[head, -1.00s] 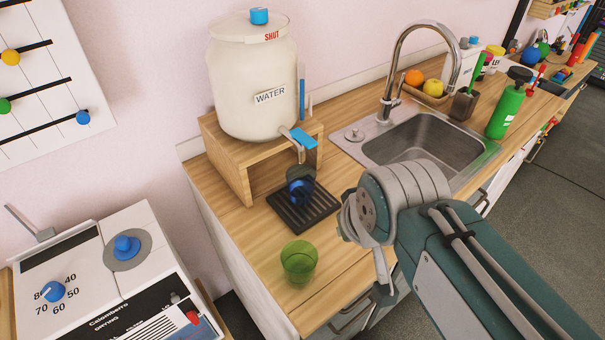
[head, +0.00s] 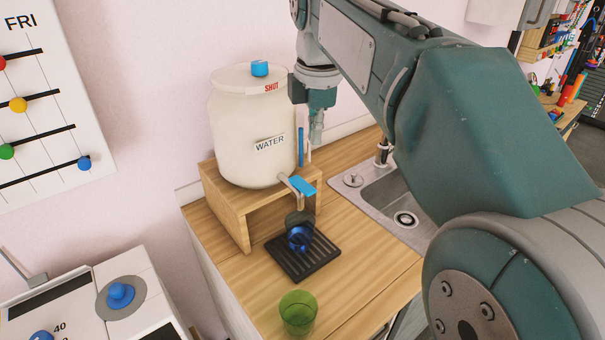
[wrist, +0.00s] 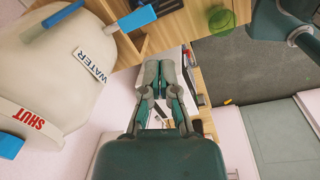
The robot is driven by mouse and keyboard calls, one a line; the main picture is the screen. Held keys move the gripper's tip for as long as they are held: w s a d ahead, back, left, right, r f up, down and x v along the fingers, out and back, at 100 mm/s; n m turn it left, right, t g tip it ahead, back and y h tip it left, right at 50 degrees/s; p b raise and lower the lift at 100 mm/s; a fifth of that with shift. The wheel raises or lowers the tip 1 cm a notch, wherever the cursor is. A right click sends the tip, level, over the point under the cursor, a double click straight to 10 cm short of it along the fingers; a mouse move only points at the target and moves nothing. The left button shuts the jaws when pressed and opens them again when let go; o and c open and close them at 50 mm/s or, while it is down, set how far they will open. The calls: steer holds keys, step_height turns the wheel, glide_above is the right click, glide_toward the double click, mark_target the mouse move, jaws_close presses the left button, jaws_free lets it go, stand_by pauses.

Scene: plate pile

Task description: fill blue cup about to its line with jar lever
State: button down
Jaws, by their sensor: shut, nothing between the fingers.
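The white water jar (head: 243,115) stands on a wooden stand, with a blue lever (head: 302,186) on its spout. The blue cup (head: 299,238) sits below the spout on the black drip tray (head: 303,267). Its fill line and water level cannot be made out. My gripper (head: 316,138) is shut and empty, pointing down in the air beside the jar's right side, above the lever's height. In the wrist view my gripper (wrist: 165,72) is shut, apart from the lever (wrist: 137,18) and the jar (wrist: 38,85). The cup is not clear there.
A green glass (head: 298,313) stands on the counter in front of the tray; it also shows in the wrist view (wrist: 221,20). The sink (head: 398,205) is to the right, partly behind my arm. A blue-knobbed appliance (head: 120,293) is at lower left. The jar's lid has a blue knob and a "SHUT" label.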

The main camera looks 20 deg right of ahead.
mark_target(307, 188)
steer(key=w+n, duration=0.2)
steer(key=w+r+n+g, duration=0.1)
steer(key=w+n, duration=0.1)
steer(key=shift+r, duration=0.1)
step_height(307, 188, down, 14)
stand_by(0.8)
